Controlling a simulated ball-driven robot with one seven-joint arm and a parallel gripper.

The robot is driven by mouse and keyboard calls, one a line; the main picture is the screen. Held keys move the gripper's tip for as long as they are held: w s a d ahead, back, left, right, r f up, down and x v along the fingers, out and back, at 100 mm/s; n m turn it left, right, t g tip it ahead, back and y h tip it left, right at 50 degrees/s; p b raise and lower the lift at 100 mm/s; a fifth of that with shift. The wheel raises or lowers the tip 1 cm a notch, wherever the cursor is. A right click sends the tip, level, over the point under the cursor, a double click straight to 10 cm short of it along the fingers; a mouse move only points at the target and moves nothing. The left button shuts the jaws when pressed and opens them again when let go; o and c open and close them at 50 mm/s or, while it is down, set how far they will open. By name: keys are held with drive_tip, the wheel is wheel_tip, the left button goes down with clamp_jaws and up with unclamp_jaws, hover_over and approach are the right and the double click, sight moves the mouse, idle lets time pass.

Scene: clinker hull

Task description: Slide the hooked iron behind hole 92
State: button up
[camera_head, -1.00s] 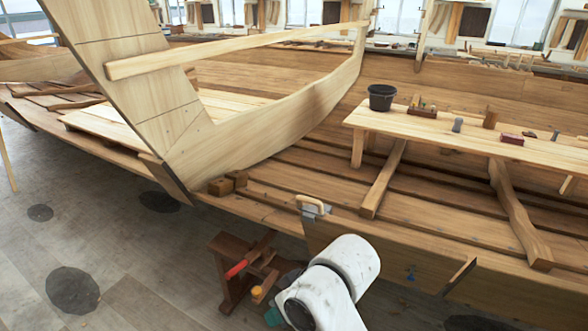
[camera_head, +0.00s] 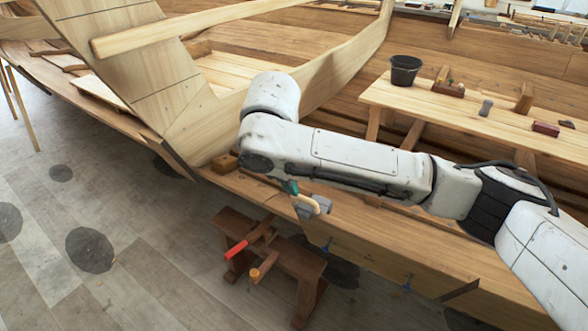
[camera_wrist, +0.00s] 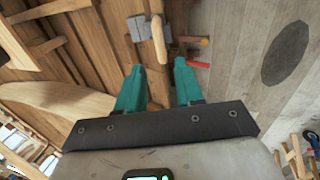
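A grey metal block with a pale wooden handle (camera_head: 312,205), which looks like the hooked iron, sits at the upper edge of the hull's outer plank. It also shows in the wrist view (camera_wrist: 140,28), ahead of my fingertips, with its handle pointing towards them. My gripper (camera_wrist: 160,72) has two teal fingers spread apart with nothing between them. In the head view one teal fingertip (camera_head: 290,187) shows just beside the iron, and my arm hides the rest. I cannot make out a hole numbered 92 or whether the gripper touches the handle.
A low brown stool (camera_head: 290,258) with red-handled (camera_head: 236,249) and orange-ended tools stands on the floor below the plank. A bench (camera_head: 450,110) inside the hull carries a black bucket (camera_head: 405,70) and small tools. The floor at left is open.

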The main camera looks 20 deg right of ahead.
sight(303, 197)
drive_tip(key=shift+b+x, duration=3.05)
drive_tip(key=shift+x, duration=1.4)
drive_tip(key=shift+c, duration=0.2)
clamp_jaws()
